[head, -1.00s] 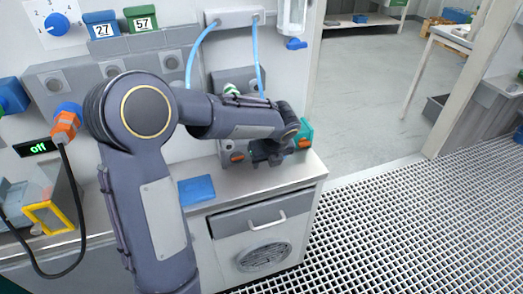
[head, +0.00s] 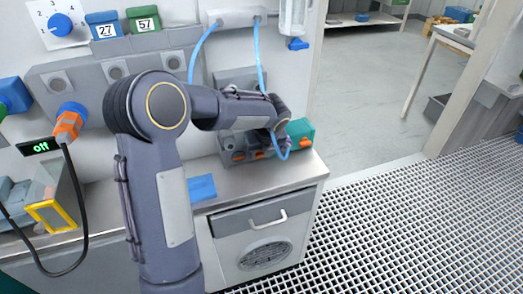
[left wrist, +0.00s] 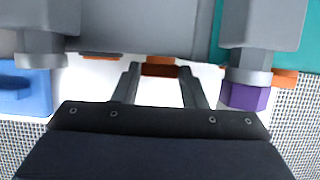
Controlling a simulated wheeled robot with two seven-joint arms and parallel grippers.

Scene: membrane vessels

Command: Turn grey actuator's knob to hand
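The grey actuator (head: 231,143) stands at the right end of the counter with orange parts along its lower front, beside a teal unit (head: 301,133). My left arm reaches across to it, and its wrist hides part of the actuator. In the left wrist view an orange knob-like piece (left wrist: 160,71) sits under a grey body (left wrist: 140,25). My left gripper (left wrist: 161,67) is open, with a fingertip on either side of that orange piece. I cannot tell whether they touch it. The gripper is mostly hidden in the head view. My right gripper is not in view.
A purple hex fitting (left wrist: 245,94) is close right of the left fingers. A blue hose (head: 261,60) hangs down by my left wrist. A blue pad (head: 202,188) lies on the counter (head: 245,184). A display (head: 38,146) reads "off". The grated floor at right is clear.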

